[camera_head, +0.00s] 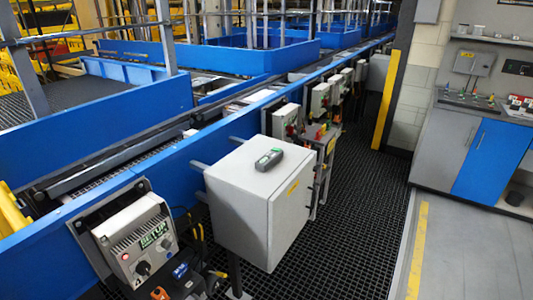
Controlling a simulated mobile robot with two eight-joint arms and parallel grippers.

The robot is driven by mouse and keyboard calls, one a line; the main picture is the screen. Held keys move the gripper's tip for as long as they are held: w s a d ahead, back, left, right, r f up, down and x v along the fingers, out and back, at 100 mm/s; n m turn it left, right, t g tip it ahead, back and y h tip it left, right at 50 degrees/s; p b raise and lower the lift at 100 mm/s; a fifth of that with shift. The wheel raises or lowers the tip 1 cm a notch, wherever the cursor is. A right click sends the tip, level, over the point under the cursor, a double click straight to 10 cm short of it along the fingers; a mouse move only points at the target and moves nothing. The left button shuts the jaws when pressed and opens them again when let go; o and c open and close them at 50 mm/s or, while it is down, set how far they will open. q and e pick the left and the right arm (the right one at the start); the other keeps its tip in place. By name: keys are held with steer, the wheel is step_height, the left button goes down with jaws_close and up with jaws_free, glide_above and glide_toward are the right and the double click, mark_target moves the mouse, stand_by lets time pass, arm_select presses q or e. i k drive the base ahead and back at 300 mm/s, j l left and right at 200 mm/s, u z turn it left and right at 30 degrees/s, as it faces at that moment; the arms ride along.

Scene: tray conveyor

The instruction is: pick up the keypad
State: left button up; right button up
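The keypad (269,159) is a small dark grey handheld unit with a greenish display at one end. It lies flat on top of a light grey metal cabinet (235,215), near the back part of its top face. Nothing touches the keypad apart from the cabinet top. Neither of my grippers shows in the head view.
The cabinet stands against the blue conveyor side (190,160). A control box (140,240) with a knob and cables is at the front left. More grey boxes (285,120) line the conveyor behind. Dark grated floor (350,220) is clear to the right, before a blue-grey workbench (478,155).

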mark_target(264, 163)
steer(key=i+l+u, duration=0.1)
steer(key=u, duration=0.3)
steer(key=l+u, duration=0.1)
steer(key=u, duration=0.25)
steer(key=i+l+u, duration=0.1)
steer(key=u, duration=0.3)
steer(key=i+l+u, duration=0.1)
steer(key=l+u, duration=0.2)
steer(key=l, duration=0.25)
steer(key=l+u, duration=0.25)
steer(key=l, duration=0.25)
steer(key=l+u, duration=0.25)
steer(key=l, duration=0.85)
